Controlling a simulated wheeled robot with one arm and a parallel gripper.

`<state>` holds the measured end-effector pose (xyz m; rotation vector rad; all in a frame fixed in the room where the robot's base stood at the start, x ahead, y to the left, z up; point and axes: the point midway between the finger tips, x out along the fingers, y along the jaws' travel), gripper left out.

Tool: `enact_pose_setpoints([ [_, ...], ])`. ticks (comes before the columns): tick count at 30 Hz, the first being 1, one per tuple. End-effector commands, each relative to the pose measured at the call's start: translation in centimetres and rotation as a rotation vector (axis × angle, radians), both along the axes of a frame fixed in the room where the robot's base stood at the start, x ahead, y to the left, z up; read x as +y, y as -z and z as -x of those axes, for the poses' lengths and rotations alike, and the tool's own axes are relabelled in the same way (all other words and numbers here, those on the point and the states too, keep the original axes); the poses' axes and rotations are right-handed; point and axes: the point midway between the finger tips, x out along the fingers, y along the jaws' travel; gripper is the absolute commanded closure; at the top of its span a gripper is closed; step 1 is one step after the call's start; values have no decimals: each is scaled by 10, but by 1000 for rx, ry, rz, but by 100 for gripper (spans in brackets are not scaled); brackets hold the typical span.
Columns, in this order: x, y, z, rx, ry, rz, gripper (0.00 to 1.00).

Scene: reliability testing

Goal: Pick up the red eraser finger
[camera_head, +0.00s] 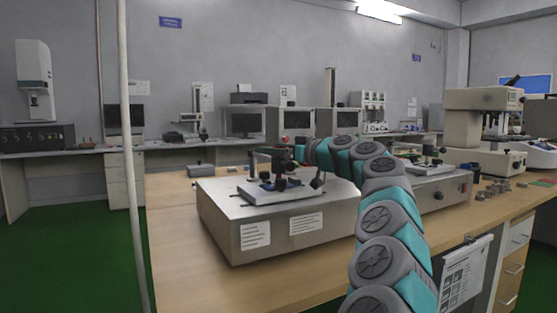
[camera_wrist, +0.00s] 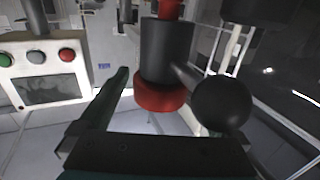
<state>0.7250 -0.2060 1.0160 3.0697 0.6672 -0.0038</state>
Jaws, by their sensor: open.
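The red eraser finger (camera_wrist: 160,96) appears to be the red part at the lower end of a black cylinder in the wrist view. Another red piece shows at the cylinder's top edge. A black ball knob (camera_wrist: 221,103) on a short rod sticks out to the right. My gripper (camera_wrist: 164,72) is open; its left finger is beside the cylinder with a gap, and its right finger is mostly hidden behind the knob. In the head view, my gripper (camera_head: 284,160) is over the black-and-red fixture (camera_head: 281,184) on the tester; contact cannot be told.
The tester box (camera_head: 235,222) stands on the wooden table (camera_head: 175,270). A second tester (camera_head: 445,190) is to the right, with small loose parts (camera_head: 492,190) beyond it. A microscope-like machine (camera_head: 480,105) stands at the right. A white pole (camera_head: 126,150) rises at the left.

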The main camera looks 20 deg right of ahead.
Motion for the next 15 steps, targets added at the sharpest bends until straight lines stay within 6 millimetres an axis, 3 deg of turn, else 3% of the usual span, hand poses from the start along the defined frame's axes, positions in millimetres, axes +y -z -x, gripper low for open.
enact_pose_setpoints([
  [6,6,-1,-14,-1,2,0,2],
  [15,7,-1,-15,-2,1,-1,3],
])
